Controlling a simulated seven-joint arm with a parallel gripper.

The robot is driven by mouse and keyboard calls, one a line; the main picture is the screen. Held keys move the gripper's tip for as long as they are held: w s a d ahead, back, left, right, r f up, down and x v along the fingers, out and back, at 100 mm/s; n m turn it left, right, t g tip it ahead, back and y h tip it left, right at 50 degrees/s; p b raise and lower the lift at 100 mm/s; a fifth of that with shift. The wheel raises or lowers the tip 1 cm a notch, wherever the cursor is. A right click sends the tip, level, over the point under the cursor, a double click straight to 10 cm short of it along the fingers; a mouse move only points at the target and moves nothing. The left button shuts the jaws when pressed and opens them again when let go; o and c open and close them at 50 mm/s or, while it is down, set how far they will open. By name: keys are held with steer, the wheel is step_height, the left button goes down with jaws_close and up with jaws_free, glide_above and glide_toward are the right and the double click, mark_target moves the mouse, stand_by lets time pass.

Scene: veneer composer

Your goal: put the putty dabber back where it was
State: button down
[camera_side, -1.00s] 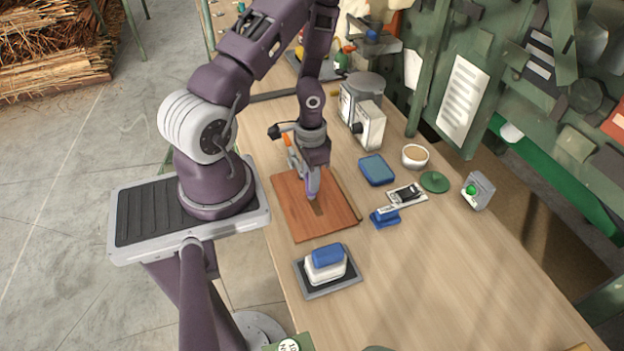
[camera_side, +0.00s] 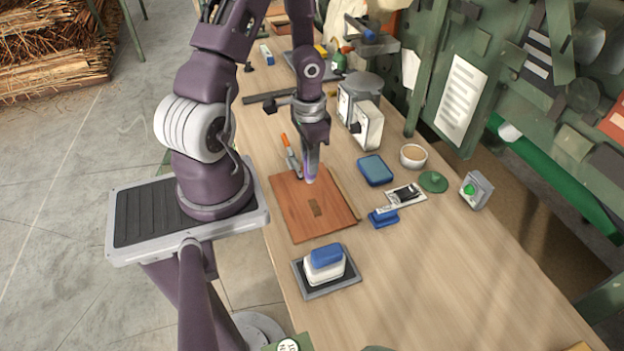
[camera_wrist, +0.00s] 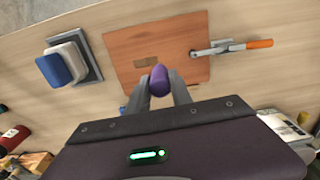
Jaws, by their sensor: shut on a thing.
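My gripper (camera_side: 310,176) is shut on the putty dabber, whose purple end (camera_side: 310,170) shows low between the fingers over the far part of the reddish wooden panel (camera_side: 290,212). In the wrist view the purple dabber (camera_wrist: 159,80) sits between my two fingertips (camera_wrist: 160,92), above the panel (camera_wrist: 120,48). Its lower end looks close to the panel; I cannot tell whether it touches. A small darker brown patch (camera_side: 315,208) lies bare in the panel's middle and also shows in the wrist view (camera_wrist: 146,62).
An orange-handled clamp (camera_side: 291,155) stands at the panel's far left edge. A blue-and-white block (camera_side: 325,264) sits on a dark tray (camera_side: 333,287) in front. To the right are a blue pad (camera_side: 375,170), a small bowl (camera_side: 413,156), a blue stapler-like thing (camera_side: 383,219) and a green disc (camera_side: 433,182).

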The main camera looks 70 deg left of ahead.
steer(key=w+d, duration=0.2)
steer(key=w, duration=1.2)
steer(key=w+d+r+n, duration=0.2)
steer(key=w+d, duration=0.9)
steer(key=d, duration=0.5)
step_height(320, 180, down, 9)
steer(key=shift+w+r, duration=0.1)
steer(key=shift+w, duration=0.05)
steer(key=shift+f, duration=0.35)
steer(key=shift+a+f, duration=0.1)
